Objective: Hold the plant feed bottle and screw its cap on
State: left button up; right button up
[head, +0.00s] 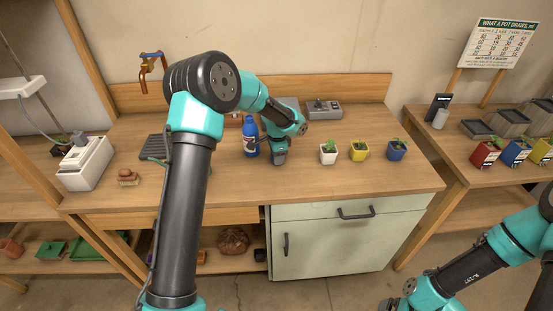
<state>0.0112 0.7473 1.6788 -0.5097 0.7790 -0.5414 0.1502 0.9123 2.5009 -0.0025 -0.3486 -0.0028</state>
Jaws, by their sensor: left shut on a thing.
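The blue plant feed bottle (250,139) stands upright on the bench, left of centre, with a pale label on its front. My left arm reaches over the bench, and my left gripper (280,157) is low at the bench top, just right of the bottle. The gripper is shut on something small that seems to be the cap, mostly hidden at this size. I see no finger across the bottle's front. My right arm shows at the lower right, but its gripper is out of the picture.
White, yellow and blue potted plants (328,153) stand right of the left gripper. A brush (128,177) and a white box (86,163) are at left. The bench front is mostly clear.

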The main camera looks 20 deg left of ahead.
pick_arm(q)
jog(key=shift+r, duration=1.8)
jog(key=s+d, duration=0.2)
jog(key=s, duration=0.3)
jog(key=s+d+r, duration=0.1)
jog(key=s+d, duration=0.1)
jog(key=s, duration=0.2)
jog(key=s+d, duration=0.2)
jog(key=s, duration=0.3)
jog(key=shift+s+d+r, duration=0.2)
jog(key=shift+s+d, duration=0.1)
jog(key=w+d+n, duration=0.1)
jog(key=d, duration=0.2)
jog(key=w+d+n, duration=0.1)
jog(key=w+d, duration=0.1)
jog(key=d, duration=0.1)
jog(key=w+d+r+n, duration=0.1)
jog(key=w+d, duration=0.1)
jog(key=d, duration=0.1)
jog(key=shift+n, duration=0.4)
jog(key=d+n, duration=0.1)
jog(key=d, duration=0.1)
jog(key=w+d+n, duration=0.1)
jog(key=d, duration=0.2)
jog(key=w+d+r+n, duration=0.1)
jog(key=d, duration=0.1)
jog(key=shift+w+d, duration=0.25)
jog(key=shift+d, duration=0.1)
